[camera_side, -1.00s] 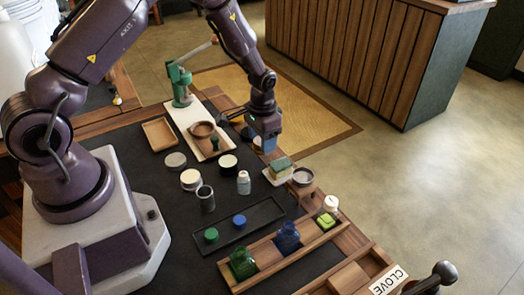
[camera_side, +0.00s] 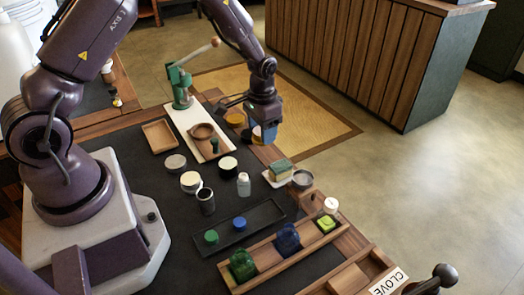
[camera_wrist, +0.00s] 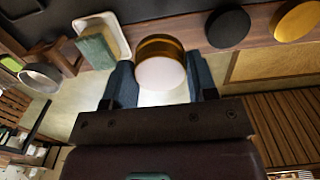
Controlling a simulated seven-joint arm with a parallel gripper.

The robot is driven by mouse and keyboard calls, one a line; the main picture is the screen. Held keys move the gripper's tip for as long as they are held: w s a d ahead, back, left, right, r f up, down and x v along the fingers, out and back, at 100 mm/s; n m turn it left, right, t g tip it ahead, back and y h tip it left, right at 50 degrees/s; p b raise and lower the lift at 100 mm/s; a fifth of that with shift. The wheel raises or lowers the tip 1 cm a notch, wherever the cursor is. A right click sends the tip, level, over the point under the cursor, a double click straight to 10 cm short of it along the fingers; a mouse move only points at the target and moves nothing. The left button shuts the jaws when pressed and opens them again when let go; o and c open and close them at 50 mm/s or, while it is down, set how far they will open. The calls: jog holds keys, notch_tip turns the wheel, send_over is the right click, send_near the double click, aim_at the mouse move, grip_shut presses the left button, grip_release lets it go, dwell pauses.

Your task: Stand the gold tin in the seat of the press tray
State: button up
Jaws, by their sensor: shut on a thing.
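The gold tin (camera_wrist: 160,68), a short round tin with a gold side and a pale face, is between the blue fingers of my gripper (camera_wrist: 160,85) in the wrist view. In the side view my gripper (camera_side: 264,133) is over the table's far wooden edge, and the tin is mostly hidden by the fingers. The press tray (camera_side: 222,154) is a brown wooden tray on a white board, left of my gripper. A round ring-shaped seat (camera_side: 203,131) shows on it, with a small dark green knobbed piece (camera_side: 214,146) beside it.
A green press (camera_side: 180,85) with a long handle stands behind the tray. A sponge on a white dish (camera_side: 280,173) and a grey bowl (camera_side: 303,180) are right of my gripper. Several round tins and a white bottle (camera_side: 243,184) stand on the dark mat. A gold disc (camera_side: 235,120) lies on the far edge.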

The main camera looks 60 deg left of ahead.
jog(key=s+a+n, duration=0.3)
jog(key=s+a, duration=0.1)
jog(key=a, duration=0.6)
jog(key=n, duration=0.5)
send_near(203, 133)
jog(key=shift+a, duration=0.25)
jog(key=shift+d+f+n, duration=0.1)
jog(key=shift+n, duration=0.3)
jog(key=shift+f, duration=2.15)
jog(key=shift+f, duration=0.15)
jog(key=shift+f, duration=0.5)
jog(key=shift+f, duration=0.25)
jog(key=o, duration=1)
jog(key=shift+c, duration=0.2)
